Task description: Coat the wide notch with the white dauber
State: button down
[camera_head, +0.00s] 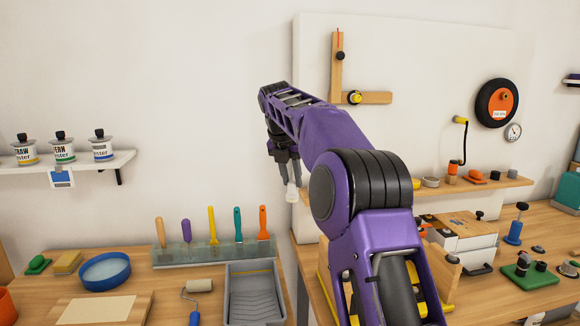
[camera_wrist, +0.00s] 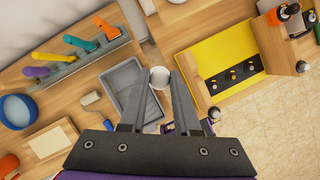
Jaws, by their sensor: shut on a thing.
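My gripper (camera_head: 286,160) is raised in front of the wall, pointing down, and is shut on the white dauber (camera_head: 292,191). The dauber hangs below the fingers. In the wrist view its pale round end (camera_wrist: 160,77) shows between the two dark fingertips. A black strip with several pale spots (camera_wrist: 236,78) lies in a yellow-and-wood fixture (camera_wrist: 225,58), to the right of the fingers in the wrist view. I cannot tell which part is the wide notch. In the head view my arm hides most of this fixture.
A grey paint tray (camera_head: 255,292) stands on the left bench below my gripper. A rack (camera_head: 190,252) with several coloured tools, a blue-rimmed dish (camera_head: 106,270) and a roller (camera_head: 198,286) are nearby. A gap with floor separates the two benches.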

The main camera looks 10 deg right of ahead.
jog(key=s+f+m+g+y, duration=0.1)
jog(key=s+f+m+g, duration=0.3)
jog(key=s+f+m, duration=0.8)
jog(key=s+f+m+g+y, duration=0.1)
jog(key=s+f+m+g, duration=0.3)
jog(key=s+f+m, duration=0.9)
notch_tip(320, 180, down, 7)
jog(key=m, duration=0.4)
jog(key=shift+r+m+g, duration=0.15)
jog(key=shift+m+g, duration=0.15)
jog(key=shift+g, duration=0.1)
jog(key=shift+d+r, duration=0.15)
jog(key=shift+d, duration=0.05)
